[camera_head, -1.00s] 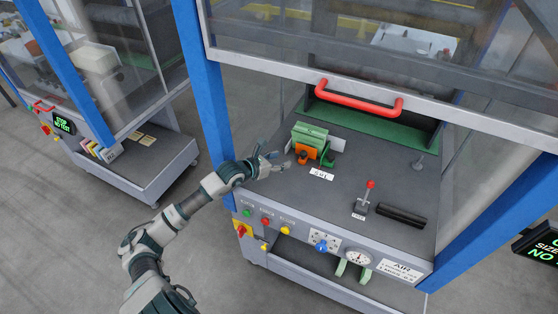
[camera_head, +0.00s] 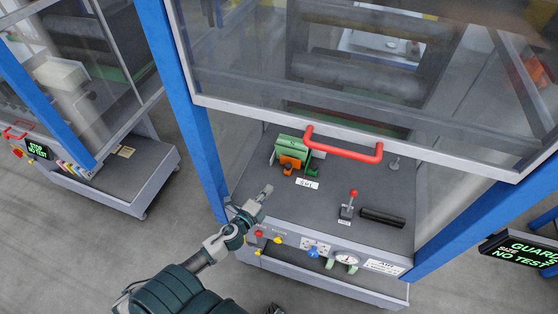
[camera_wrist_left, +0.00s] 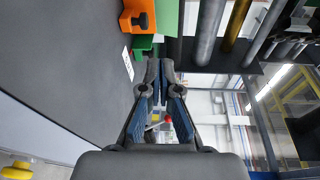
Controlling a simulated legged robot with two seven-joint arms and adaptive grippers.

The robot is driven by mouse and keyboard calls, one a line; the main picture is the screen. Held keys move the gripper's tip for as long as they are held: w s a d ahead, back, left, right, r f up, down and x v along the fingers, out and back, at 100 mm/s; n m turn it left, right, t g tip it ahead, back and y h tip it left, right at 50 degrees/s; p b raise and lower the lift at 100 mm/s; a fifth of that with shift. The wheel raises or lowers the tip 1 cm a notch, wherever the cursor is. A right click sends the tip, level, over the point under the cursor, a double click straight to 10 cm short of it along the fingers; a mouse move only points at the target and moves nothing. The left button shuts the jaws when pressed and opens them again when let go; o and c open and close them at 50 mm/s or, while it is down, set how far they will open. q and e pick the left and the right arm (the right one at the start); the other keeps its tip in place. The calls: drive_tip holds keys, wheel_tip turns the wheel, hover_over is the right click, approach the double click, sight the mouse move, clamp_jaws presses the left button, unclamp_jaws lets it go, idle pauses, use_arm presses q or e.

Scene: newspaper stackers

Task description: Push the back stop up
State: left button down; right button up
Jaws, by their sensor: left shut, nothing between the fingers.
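A green block (camera_head: 291,150) with an orange clamp (camera_head: 291,162) and a small green bracket (camera_head: 314,165) stands on the machine's grey deck, behind a white label (camera_head: 307,184). I cannot tell which part is the back stop. My left gripper (camera_head: 266,190) is over the front left of the deck, in front of the block and apart from it. In the left wrist view its fingers (camera_wrist_left: 153,68) are shut and empty. The orange clamp (camera_wrist_left: 138,17) and green parts (camera_wrist_left: 145,44) show beyond the fingertips there. My right gripper is not in view.
A clear guard with a red handle (camera_head: 343,148) hangs above the deck. A red-knobbed lever (camera_head: 348,205) and a black bar (camera_head: 382,217) are on the right. A blue post (camera_head: 190,135) stands left.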

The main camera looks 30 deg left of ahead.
sight(287, 168)
use_arm(q)
drive_tip(key=shift+s+f+n+g+y, duration=0.35)
drive_tip(key=shift+f+n, duration=0.1)
drive_tip(key=shift+n, duration=0.15)
drive_tip(key=shift+d+f, duration=0.1)
drive_tip(key=shift+f, duration=0.1)
drive_tip(key=shift+w+d+f, duration=0.1)
drive_tip(key=shift+w, duration=0.15)
drive_tip(key=w, duration=0.4)
drive_tip(key=w+a+f, duration=0.1)
drive_tip(key=w, duration=0.3)
drive_tip(key=w+f, duration=0.1)
drive_tip(key=w, duration=0.2)
drive_tip(key=shift+w+a+f, duration=0.15)
drive_tip(key=shift+w+a, duration=0.25)
drive_tip(key=shift+w+d, duration=0.1)
drive_tip(key=shift+w, duration=0.25)
drive_tip(key=shift+w+d, duration=0.2)
drive_tip(key=shift+w, duration=0.05)
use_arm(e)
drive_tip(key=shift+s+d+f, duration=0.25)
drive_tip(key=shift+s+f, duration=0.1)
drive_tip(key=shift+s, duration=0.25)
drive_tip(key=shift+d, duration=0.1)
